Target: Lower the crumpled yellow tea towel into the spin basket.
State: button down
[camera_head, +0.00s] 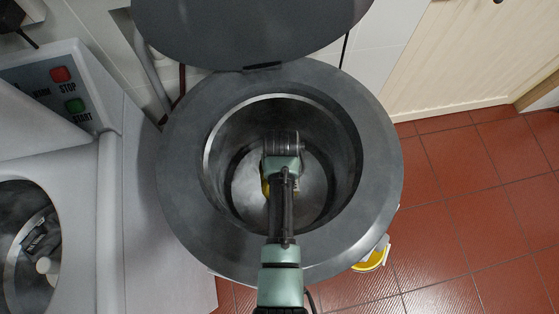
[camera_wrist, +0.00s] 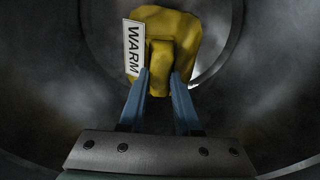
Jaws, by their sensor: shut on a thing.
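The crumpled yellow tea towel (camera_wrist: 172,50) hangs between the blue fingers of my gripper (camera_wrist: 158,84) in the wrist view. A white tag reading WARM (camera_wrist: 132,48) is at its left side. In the head view only a sliver of the towel (camera_head: 265,187) shows beside my wrist. The spin basket (camera_head: 345,150) is a round grey metal drum, open at the top. My gripper is inside the basket's opening, shut on the towel. My arm hides most of the towel in the head view. I cannot tell whether the towel touches the basket floor.
The dark round lid (camera_head: 250,30) stands raised behind the basket. A white machine with a red STOP button (camera_head: 61,74) and a green START button (camera_head: 75,105) is at the left. A yellow and white object (camera_head: 370,260) is at the lower right, above red floor tiles (camera_head: 460,230).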

jog(key=c, duration=0.5)
grip_release()
